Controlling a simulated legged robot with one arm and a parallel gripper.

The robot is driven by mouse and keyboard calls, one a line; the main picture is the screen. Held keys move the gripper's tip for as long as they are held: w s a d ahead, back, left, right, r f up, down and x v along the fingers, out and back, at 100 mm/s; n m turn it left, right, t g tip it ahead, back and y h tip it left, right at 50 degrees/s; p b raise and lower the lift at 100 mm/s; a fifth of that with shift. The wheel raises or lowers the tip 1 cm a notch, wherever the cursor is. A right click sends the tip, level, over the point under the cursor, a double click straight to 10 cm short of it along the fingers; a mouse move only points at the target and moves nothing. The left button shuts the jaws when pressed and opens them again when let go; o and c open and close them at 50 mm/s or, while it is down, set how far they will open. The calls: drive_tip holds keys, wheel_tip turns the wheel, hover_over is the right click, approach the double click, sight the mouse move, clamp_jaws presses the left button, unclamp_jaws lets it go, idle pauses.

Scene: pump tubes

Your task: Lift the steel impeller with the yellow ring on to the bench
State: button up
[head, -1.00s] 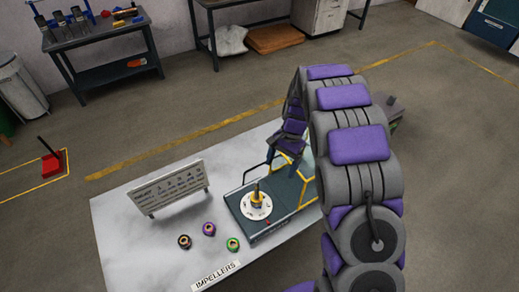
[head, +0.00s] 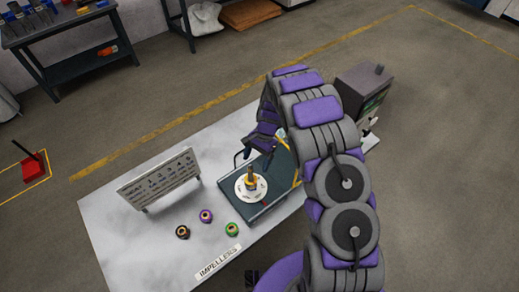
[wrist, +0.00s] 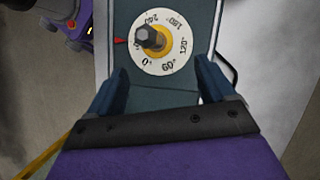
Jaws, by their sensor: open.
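A grey steel-looking piece with a yellow ring stands at the centre of a white degree dial; this is the impeller (head: 250,180), which also shows in the wrist view (wrist: 150,38). The dial (wrist: 174,60) sits on a dark green plate on the bench (head: 110,222). My gripper (wrist: 159,80) is open and empty, its two blue fingers spread at the near side of the dial, apart from the impeller. In the head view, my gripper is beside and beyond the dial, partly hidden by my arm.
Black (head: 183,232), purple (head: 206,216) and green (head: 232,229) ringed impellers lie on the bench near the IMPELLERS label (head: 219,262). A lettered board (head: 158,180) stands behind them. A grey box (head: 362,90) is at the right, past my arm. The bench's left front is clear.

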sight(254, 176)
drive_tip(key=x, duration=0.3)
drive_tip(key=b+x, duration=0.1)
drive_tip(key=x, duration=0.3)
drive_tip(key=shift+s+d+f, duration=0.1)
drive_tip(key=shift+d+f, duration=0.05)
drive_tip(key=shift+f, duration=0.2)
drive_tip(key=shift+s+a+f, duration=0.1)
drive_tip(key=shift+a+f, duration=0.15)
drive_tip(key=shift+f, duration=0.1)
drive_tip(key=shift+d, duration=0.1)
drive_tip(key=c, duration=1.4)
drive_tip(key=shift+r+p, duration=0.4)
drive_tip(key=shift+r, duration=0.35)
wheel_tip(254, 176, up, 15)
drive_tip(key=p, duration=0.5)
idle(2.2)
drive_tip(key=shift+f, duration=0.15)
